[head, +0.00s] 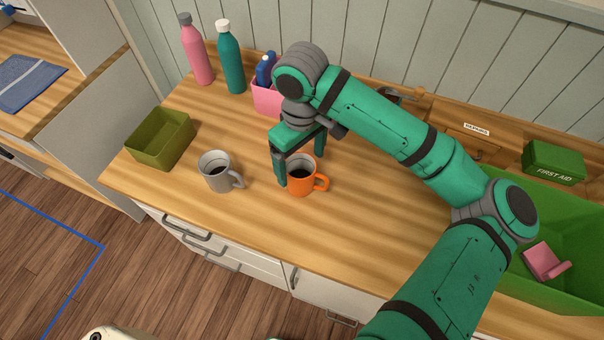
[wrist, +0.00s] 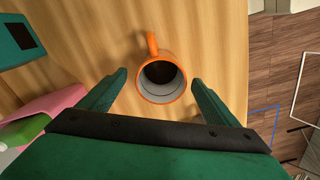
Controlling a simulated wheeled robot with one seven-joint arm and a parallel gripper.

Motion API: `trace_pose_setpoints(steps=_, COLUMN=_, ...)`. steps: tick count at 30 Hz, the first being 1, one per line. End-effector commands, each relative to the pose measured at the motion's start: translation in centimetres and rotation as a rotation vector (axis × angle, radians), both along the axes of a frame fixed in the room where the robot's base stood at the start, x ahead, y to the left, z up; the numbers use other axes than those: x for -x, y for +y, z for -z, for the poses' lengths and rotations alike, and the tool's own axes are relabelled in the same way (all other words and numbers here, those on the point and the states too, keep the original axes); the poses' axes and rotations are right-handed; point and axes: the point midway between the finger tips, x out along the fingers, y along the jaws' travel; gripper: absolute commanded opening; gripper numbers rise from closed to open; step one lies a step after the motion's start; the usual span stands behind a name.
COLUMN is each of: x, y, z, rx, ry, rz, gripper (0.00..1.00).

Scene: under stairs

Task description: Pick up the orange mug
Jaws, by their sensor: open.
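The orange mug (head: 302,182) stands upright on the wooden counter, its handle toward the right in the head view. In the wrist view the orange mug (wrist: 161,77) shows from above, with a grey inside, a dark bottom or contents, and its handle toward the top. My gripper (head: 295,172) is open and close to the mug in the head view, one finger in front of its left side. In the wrist view the fingers of my gripper (wrist: 160,80) lie to the left and right of the mug, with gaps on both sides. Nothing is held.
A grey mug (head: 217,172) stands left of the orange one. A green bin (head: 160,140), pink bottle (head: 196,52), teal bottle (head: 231,60) and pink container (head: 266,98) are farther left and back. A large green crate (head: 570,240) is at right. The counter right of the mug is clear.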

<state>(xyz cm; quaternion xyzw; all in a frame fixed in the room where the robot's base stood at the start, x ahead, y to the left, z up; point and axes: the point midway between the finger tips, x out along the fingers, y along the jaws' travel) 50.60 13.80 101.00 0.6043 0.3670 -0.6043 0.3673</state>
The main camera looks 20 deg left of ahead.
Motion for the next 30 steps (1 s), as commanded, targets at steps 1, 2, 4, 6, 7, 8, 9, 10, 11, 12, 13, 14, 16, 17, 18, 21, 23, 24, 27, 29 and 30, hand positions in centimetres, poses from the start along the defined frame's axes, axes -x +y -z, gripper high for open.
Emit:
trace_pose_setpoints(steps=1, x=0.0, y=0.0, z=0.3, rx=0.001, ry=0.000, rz=-0.001, gripper=0.84)
trace_pose_setpoints(steps=2, x=0.1, y=0.0, z=0.4, rx=0.001, ry=0.000, rz=-0.001, gripper=0.84)
trace_pose_setpoints(steps=4, x=0.1, y=0.0, z=0.8, rx=0.000, ry=0.001, rz=-0.002, gripper=0.84)
trace_pose_setpoints(steps=6, x=0.2, y=0.0, z=1.6, rx=0.000, ry=0.001, rz=-0.002, gripper=0.84)
trace_pose_setpoints(steps=7, x=0.2, y=-0.1, z=2.0, rx=0.000, ry=0.001, rz=-0.002, gripper=0.84)
trace_pose_setpoints(steps=8, x=0.2, y=-0.1, z=2.5, rx=0.001, ry=0.002, rz=-0.001, gripper=0.84)
trace_pose_setpoints(steps=9, x=0.3, y=-0.2, z=3.1, rx=0.000, ry=0.001, rz=-0.002, gripper=0.84)
trace_pose_setpoints(steps=10, x=0.4, y=-0.2, z=3.5, rx=0.000, ry=0.001, rz=-0.002, gripper=0.84)
trace_pose_setpoints(steps=11, x=0.4, y=-0.2, z=3.9, rx=0.001, ry=0.002, rz=-0.002, gripper=0.84)
trace_pose_setpoints(steps=12, x=0.3, y=-0.2, z=4.4, rx=0.000, ry=0.001, rz=-0.002, gripper=0.84)
trace_pose_setpoints(steps=13, x=0.3, y=-0.1, z=4.7, rx=0.000, ry=0.001, rz=-0.002, gripper=0.84)
trace_pose_setpoints(steps=14, x=0.3, y=-0.1, z=5.0, rx=0.000, ry=0.002, rz=-0.003, gripper=0.84)
trace_pose_setpoints(steps=16, x=0.3, y=-0.1, z=5.4, rx=0.000, ry=0.001, rz=-0.004, gripper=0.84)
trace_pose_setpoints(steps=17, x=0.3, y=-0.1, z=5.5, rx=0.000, ry=0.001, rz=-0.005, gripper=0.84)
trace_pose_setpoints(steps=18, x=0.3, y=-0.1, z=5.6, rx=0.000, ry=0.001, rz=-0.005, gripper=0.84)
trace_pose_setpoints(steps=21, x=0.3, y=-0.1, z=5.6, rx=-0.001, ry=0.000, rz=-0.004, gripper=0.84)
trace_pose_setpoints(steps=23, x=0.3, y=-0.1, z=5.6, rx=-0.001, ry=0.000, rz=-0.004, gripper=0.84)
trace_pose_setpoints(steps=24, x=0.3, y=-0.1, z=5.6, rx=0.000, ry=0.000, rz=-0.004, gripper=0.81)
trace_pose_setpoints(steps=27, x=0.3, y=-0.1, z=5.6, rx=0.000, ry=0.000, rz=-0.004, gripper=0.57)
trace_pose_setpoints(steps=29, x=0.3, y=-0.1, z=5.6, rx=0.000, ry=0.000, rz=-0.004, gripper=0.43)
trace_pose_setpoints(steps=30, x=0.3, y=-0.1, z=5.6, rx=0.000, ry=0.000, rz=-0.004, gripper=0.34)
